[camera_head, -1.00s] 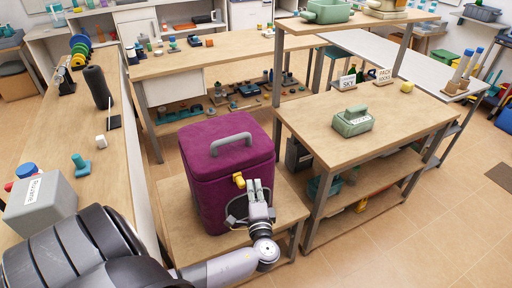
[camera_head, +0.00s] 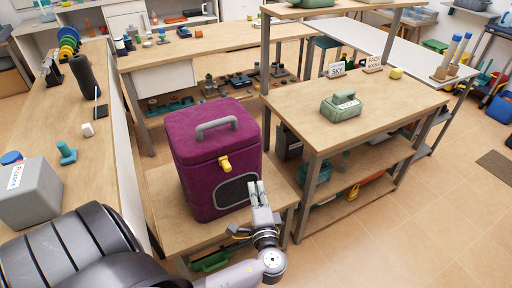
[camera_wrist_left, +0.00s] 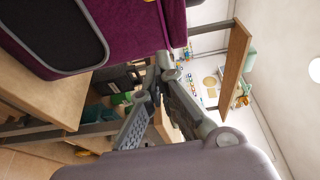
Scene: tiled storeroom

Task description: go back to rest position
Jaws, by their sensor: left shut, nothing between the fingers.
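My left gripper (camera_head: 259,194) is shut and empty. In the head view it is in front of the lower right part of a purple box (camera_head: 205,150) with a grey top handle and a yellow latch (camera_head: 224,163). I cannot tell whether it touches the box. In the left wrist view the gripper fingers (camera_wrist_left: 158,88) come together below the box's purple side (camera_wrist_left: 125,30). My right gripper is not in either view.
The box stands on a low wooden table (camera_head: 165,205). A shelf unit (camera_head: 375,125) with a green case (camera_head: 341,105) stands to the right. A long bench (camera_head: 50,125) with a grey box (camera_head: 30,193) runs along the left. Tiled floor (camera_head: 400,230) is free at the lower right.

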